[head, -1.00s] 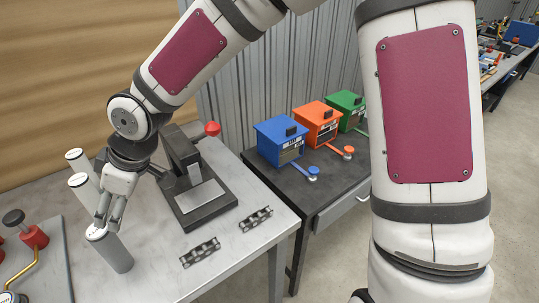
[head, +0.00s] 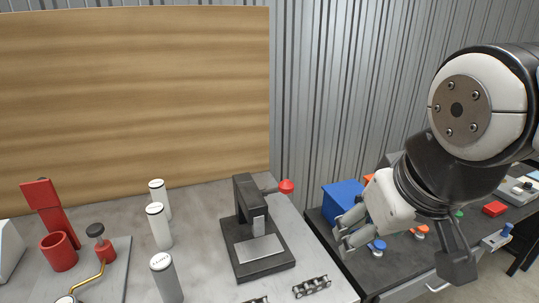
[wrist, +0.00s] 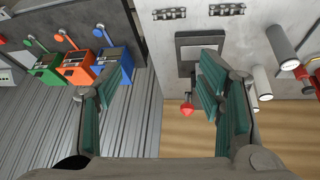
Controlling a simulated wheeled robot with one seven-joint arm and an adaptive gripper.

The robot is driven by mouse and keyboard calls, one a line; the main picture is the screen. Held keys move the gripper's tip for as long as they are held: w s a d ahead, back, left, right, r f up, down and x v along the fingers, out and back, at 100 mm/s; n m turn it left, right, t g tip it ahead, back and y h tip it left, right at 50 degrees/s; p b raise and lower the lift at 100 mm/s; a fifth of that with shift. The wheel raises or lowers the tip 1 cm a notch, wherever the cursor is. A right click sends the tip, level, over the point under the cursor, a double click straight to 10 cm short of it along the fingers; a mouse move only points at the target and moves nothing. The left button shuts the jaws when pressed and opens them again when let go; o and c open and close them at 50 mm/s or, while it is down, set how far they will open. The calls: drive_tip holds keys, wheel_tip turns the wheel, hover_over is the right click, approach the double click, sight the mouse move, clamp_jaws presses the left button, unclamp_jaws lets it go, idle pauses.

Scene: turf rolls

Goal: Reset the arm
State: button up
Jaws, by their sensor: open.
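My gripper (head: 348,234) is at the right of the head view, raised, in front of the blue box (head: 340,195), which it partly hides. Its fingers are spread with nothing between them. In the wrist view my gripper (wrist: 158,85) shows its green-padded fingers wide apart. My arm bends at the right side of the head view. A grey cylinder with a white top (head: 165,278) stands upright on the metal table, well left of my gripper.
A black press with a red knob (head: 262,250) stands on the metal table (head: 205,265). Two more white-topped cylinders (head: 158,225) stand left of it. Red parts (head: 58,252) are at far left. Blue, orange and green boxes show in the wrist view (wrist: 80,66).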

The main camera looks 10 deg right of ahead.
drive_tip(key=shift+s+d+r+m+y, duration=0.15)
drive_tip(key=shift+s+d+m, duration=0.1)
drive_tip(key=shift+s, duration=0.35)
drive_tip(key=shift+s+d+r+m+y, duration=0.15)
drive_tip(key=shift+s+m, duration=0.1)
drive_tip(key=shift+s, duration=0.35)
drive_tip(key=shift+a+f, duration=0.1)
idle(0.4)
